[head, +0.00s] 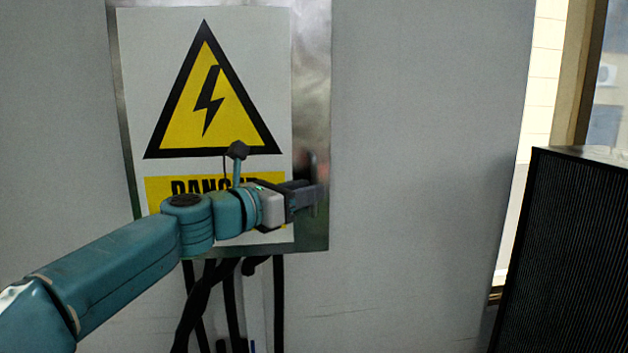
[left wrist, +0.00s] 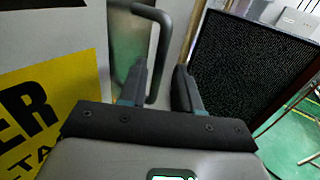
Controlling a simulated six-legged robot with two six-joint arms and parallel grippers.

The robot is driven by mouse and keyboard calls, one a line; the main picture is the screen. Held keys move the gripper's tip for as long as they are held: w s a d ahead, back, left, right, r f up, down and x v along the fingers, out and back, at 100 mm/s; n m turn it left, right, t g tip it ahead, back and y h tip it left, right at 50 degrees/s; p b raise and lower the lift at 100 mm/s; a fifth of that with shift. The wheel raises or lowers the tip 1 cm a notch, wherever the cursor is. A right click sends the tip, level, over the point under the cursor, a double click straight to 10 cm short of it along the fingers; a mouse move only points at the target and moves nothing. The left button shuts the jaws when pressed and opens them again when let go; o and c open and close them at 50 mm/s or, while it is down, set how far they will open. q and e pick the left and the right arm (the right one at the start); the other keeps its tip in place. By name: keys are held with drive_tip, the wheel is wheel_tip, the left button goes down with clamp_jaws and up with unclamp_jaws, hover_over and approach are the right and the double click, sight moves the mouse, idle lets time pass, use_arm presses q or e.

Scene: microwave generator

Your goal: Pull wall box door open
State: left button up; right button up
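The wall box (head: 311,70) is a grey metal cabinet on the wall with a yellow danger sign on its door. Its dark bar handle (head: 313,165) is at the door's right edge, partly hidden by my gripper. In the left wrist view the handle (left wrist: 163,45) is a D-shaped bar. My left gripper (head: 312,194) is at the handle. Its fingers (left wrist: 160,70) are apart, one on each side of the bar, with gaps showing. The door looks closed. My right gripper is not in view.
Dark cables (head: 230,300) hang below the box. A black ribbed panel unit (head: 565,260) stands at the right, in front of a bright window opening. The grey wall (head: 420,150) between the box and that unit is bare.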

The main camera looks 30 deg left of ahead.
use_arm(q)
drive_tip(key=x, duration=0.2)
drive_tip(key=shift+w, duration=0.4)
drive_tip(key=shift+s+d, duration=0.1)
clamp_jaws()
drive_tip(key=shift+f, duration=0.1)
